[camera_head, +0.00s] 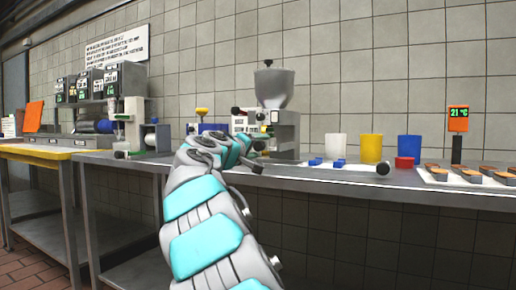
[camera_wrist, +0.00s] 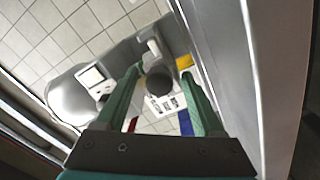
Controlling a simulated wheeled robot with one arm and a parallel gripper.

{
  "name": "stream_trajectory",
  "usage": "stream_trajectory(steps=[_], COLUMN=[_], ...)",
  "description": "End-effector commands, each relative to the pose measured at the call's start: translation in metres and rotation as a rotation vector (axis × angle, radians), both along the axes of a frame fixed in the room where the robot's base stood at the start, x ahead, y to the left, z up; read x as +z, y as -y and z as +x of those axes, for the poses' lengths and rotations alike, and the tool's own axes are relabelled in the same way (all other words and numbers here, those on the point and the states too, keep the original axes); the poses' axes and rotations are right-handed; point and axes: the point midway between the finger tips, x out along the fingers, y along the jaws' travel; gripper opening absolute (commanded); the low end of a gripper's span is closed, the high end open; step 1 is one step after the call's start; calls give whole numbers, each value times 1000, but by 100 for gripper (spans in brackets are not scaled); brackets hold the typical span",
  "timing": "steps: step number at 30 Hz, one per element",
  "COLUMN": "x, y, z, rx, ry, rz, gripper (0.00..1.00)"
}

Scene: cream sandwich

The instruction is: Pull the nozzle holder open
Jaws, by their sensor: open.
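The grey filling machine (camera_head: 286,134) with a funnel hopper (camera_head: 274,87) stands on the counter. My gripper (camera_head: 256,156) is in front of its lower left side, and my arm hides part of it. In the wrist view my gripper (camera_wrist: 163,73) shows two green fingers spread apart with nothing clamped. A dark round part (camera_wrist: 158,83) shows between the fingers, next to a white panel with small buttons (camera_wrist: 164,105). I cannot tell whether this round part belongs to the nozzle holder or whether the fingers touch it. The nozzle holder is not clearly distinguishable in the head view.
White (camera_head: 336,147), yellow (camera_head: 372,148) and blue cups (camera_head: 409,148) stand right of the machine. Small blue and red pieces lie near them. A tray of pastries (camera_head: 436,175) is at the far right. Another machine (camera_head: 134,125) stands left of my arm.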

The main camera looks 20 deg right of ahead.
Motion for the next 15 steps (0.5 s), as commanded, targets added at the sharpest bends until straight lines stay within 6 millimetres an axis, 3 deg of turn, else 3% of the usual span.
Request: stream_trajectory(steps=[8,15], x=[0,0], y=[2,2], z=[1,1], rx=[-1,-1], ry=[0,0], rz=[0,1], gripper=[69,43])
